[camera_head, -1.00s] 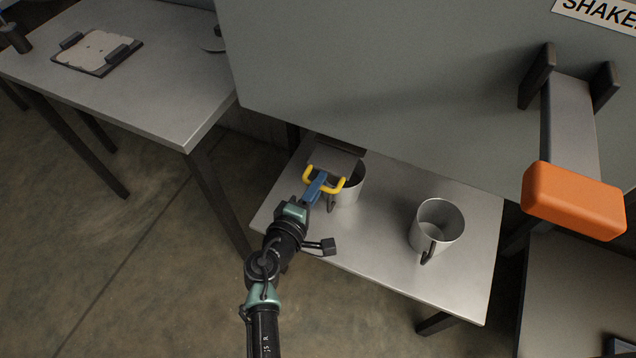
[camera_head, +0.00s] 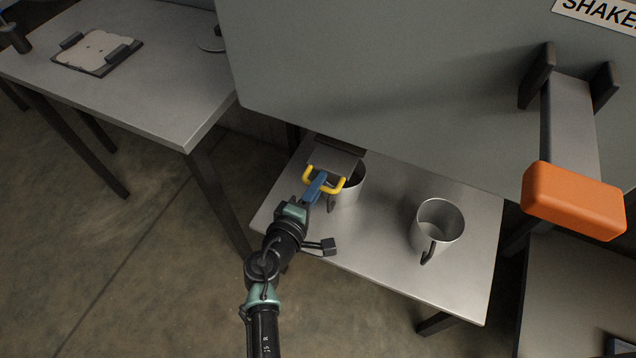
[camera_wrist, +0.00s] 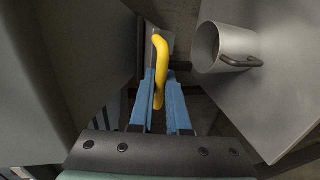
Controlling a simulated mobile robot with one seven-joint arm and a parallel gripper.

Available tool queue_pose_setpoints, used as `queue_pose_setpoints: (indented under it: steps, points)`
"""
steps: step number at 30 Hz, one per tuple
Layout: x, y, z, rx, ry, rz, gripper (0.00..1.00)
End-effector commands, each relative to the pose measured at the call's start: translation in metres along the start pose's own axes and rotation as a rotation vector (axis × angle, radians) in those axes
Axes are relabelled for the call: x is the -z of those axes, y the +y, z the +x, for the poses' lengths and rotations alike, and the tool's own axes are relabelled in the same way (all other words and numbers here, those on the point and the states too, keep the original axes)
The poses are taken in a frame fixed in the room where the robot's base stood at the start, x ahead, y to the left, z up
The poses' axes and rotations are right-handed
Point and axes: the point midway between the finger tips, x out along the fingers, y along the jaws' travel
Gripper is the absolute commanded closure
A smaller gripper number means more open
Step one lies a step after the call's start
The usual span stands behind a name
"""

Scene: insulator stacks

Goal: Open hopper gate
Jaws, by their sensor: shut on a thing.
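The hopper gate is a flat grey plate (camera_head: 335,160) with a yellow handle (camera_head: 338,187) on its front edge, low under the big grey housing (camera_head: 370,90). My gripper (camera_head: 319,182) is shut on the yellow handle. In the wrist view the blue fingers (camera_wrist: 165,98) stand either side of the yellow handle (camera_wrist: 160,62). A metal mug (camera_head: 352,190) stands below the plate, partly hidden by the plate and my gripper.
A second metal mug (camera_head: 437,226) stands on the low metal table (camera_head: 385,262), and a mug also shows in the wrist view (camera_wrist: 222,48). An orange block on a lever (camera_head: 573,201) hangs at the right. Another table (camera_head: 150,85) stands at the left.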

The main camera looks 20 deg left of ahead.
Motion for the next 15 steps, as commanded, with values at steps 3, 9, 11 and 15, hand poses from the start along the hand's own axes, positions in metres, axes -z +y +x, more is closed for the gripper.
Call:
queue_pose_setpoints:
  steps: [3,9,11,15]
  points:
    - [0.001,0.0,0.0,0.0,0.001,0.0,1.0]
    - [0.001,0.0,0.0,0.0,0.001,0.0,1.0]
    - [0.001,0.0,0.0,0.0,0.001,0.0,1.0]
    - [0.001,-0.004,-0.012,0.001,0.003,-0.001,1.0]
